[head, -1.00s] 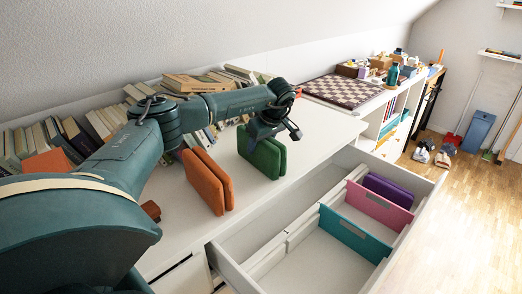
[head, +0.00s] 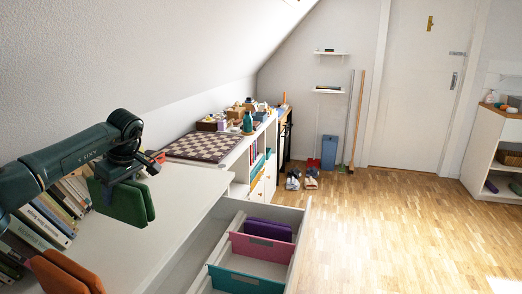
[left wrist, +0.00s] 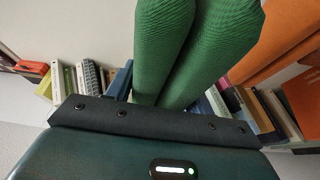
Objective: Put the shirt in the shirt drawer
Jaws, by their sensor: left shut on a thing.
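My left gripper (head: 118,173) is shut on a folded green shirt (head: 132,204) at the left of the head view. The shirt hangs upright below the fingers by the dresser top; I cannot tell whether it touches the surface. In the left wrist view the green shirt (left wrist: 190,50) fills the upper middle. A folded orange shirt (head: 62,274) stands at the lower left. The open drawer (head: 268,208) is at lower centre, with a pink divider (head: 262,248), a teal divider (head: 245,281) and a folded purple item (head: 268,230) behind the pink one. My right gripper is out of view.
A row of books (head: 62,212) stands along the wall behind the shirt. A chessboard (head: 205,147) and several small objects lie farther along the dresser. The white top (head: 180,205) between shirt and drawer is clear. The wooden floor (head: 390,225) is open at right.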

